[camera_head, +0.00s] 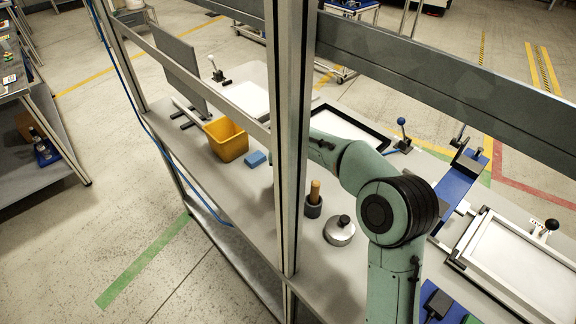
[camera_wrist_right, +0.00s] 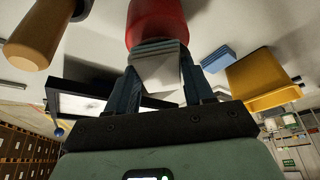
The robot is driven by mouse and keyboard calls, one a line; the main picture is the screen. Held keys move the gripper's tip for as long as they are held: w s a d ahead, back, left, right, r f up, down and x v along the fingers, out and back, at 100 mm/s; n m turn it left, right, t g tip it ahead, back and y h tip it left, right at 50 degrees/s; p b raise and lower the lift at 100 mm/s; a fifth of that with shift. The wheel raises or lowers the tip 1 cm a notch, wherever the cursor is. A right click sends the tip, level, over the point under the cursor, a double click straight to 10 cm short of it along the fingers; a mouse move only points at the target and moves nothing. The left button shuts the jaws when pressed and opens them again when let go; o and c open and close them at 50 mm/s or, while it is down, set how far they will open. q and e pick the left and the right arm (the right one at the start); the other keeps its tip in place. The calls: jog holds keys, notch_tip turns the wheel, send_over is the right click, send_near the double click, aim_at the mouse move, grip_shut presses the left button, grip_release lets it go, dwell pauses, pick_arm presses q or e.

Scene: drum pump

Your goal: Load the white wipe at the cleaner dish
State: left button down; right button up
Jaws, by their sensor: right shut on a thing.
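The white wipe (camera_wrist_right: 160,74) is a folded pad with layered blue-grey edges, seen in the right wrist view. My right gripper (camera_wrist_right: 158,82) is shut on it, with dark fingers on both sides. A red round vessel (camera_wrist_right: 154,18), apparently the cleaner dish, is right at the far end of the wipe; I cannot tell whether they touch. In the head view my right arm reaches left behind the upright post, which hides the gripper, the wipe and the red vessel. My left gripper is not in view.
The upright post (camera_head: 290,140) stands in front of the bench. A yellow bin (camera_head: 226,141) and a blue block (camera_head: 255,159) are left of the post. A black-rimmed tray (camera_head: 345,123) lies behind.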

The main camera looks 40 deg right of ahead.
jog(key=shift+f, duration=0.1)
